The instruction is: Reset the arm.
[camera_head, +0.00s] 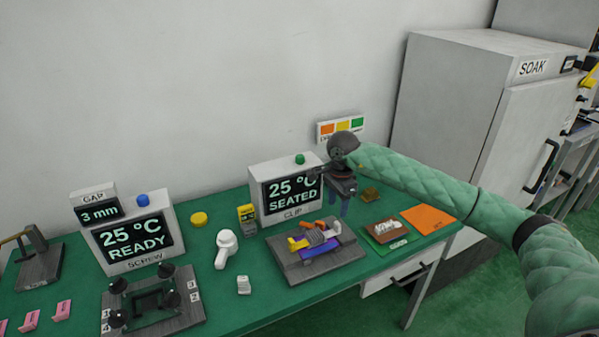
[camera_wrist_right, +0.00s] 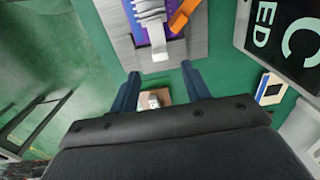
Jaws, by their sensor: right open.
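My right arm, in a green quilted sleeve, reaches in from the right in the head view. Its dark gripper (camera_head: 339,204) points down above the table, just behind the clip fixture (camera_head: 345,252). In the right wrist view the two blue-grey fingers (camera_wrist_right: 160,75) are apart with nothing gripped. A brown tray with a whitish item (camera_wrist_right: 154,99) shows between and below them. The clip fixture also shows beyond the fingertips (camera_wrist_right: 193,45), with orange, purple and pale parts on it. My left gripper is in neither view.
A display reading "25 °C SEATED" (camera_head: 291,194) stands left of the gripper. A "25 °C READY" display (camera_head: 132,237) and the screw fixture (camera_head: 190,306) are further left. A brown tray (camera_head: 375,231) and orange sheet (camera_head: 430,219) lie right. A SOAK cabinet (camera_head: 450,110) stands behind the arm.

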